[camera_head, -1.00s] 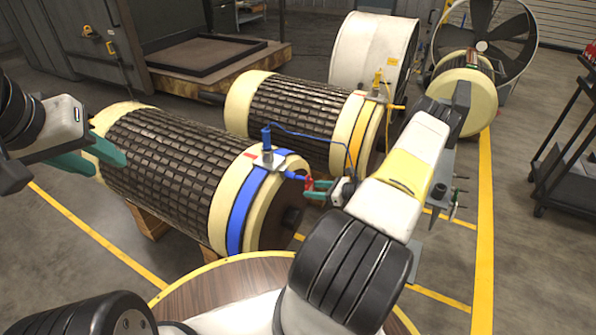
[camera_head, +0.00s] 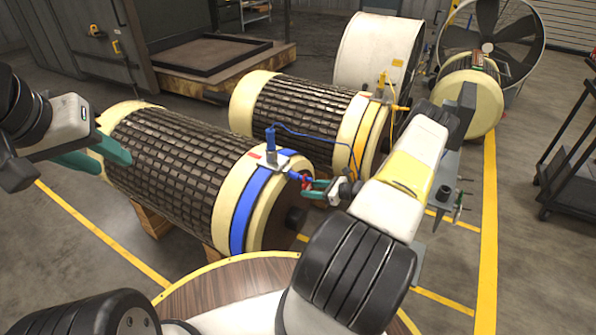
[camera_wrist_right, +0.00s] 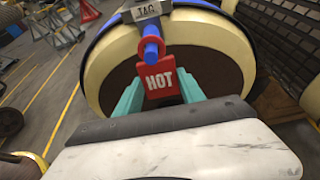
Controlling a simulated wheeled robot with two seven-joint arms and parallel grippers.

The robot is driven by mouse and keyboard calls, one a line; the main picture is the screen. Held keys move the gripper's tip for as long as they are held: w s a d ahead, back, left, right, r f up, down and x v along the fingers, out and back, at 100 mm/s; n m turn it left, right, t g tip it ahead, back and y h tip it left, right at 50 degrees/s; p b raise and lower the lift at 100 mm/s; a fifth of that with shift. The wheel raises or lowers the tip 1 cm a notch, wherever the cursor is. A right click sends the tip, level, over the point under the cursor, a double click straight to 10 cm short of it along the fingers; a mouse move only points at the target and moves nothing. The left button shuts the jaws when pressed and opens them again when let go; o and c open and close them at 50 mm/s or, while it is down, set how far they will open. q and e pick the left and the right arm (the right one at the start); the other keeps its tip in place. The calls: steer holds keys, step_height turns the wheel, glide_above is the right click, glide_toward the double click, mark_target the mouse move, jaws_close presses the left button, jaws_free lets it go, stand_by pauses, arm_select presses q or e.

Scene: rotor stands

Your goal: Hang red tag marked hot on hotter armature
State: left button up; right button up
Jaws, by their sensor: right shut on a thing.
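The red tag (camera_wrist_right: 160,82) reads HOT in the right wrist view. My right gripper (camera_head: 314,188) is shut on it, and the tag also shows as a small red patch in the head view (camera_head: 306,183). The tag's top is at the blue peg (camera_wrist_right: 151,48) on the blue-banded armature (camera_head: 185,150); I cannot tell whether its loop is around the peg. A bracket marked TAG (camera_wrist_right: 147,10) holds the peg. The yellow-banded armature (camera_head: 300,115) lies behind. My left gripper (camera_head: 98,156) is open and empty by the blue-banded armature's left end.
A blue-handled piece (camera_head: 270,138) with a blue cable stands on the front armature. A yellow one (camera_head: 382,82) stands on the second. A third armature (camera_head: 470,95) and a large fan (camera_head: 490,40) are at the back right. A round wooden table (camera_head: 225,285) is in front.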

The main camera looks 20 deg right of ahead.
steer(key=shift+f, duration=0.2)
stand_by(0.6)
steer(key=o, duration=1.5)
steer(key=v, duration=0.9)
stand_by(0.6)
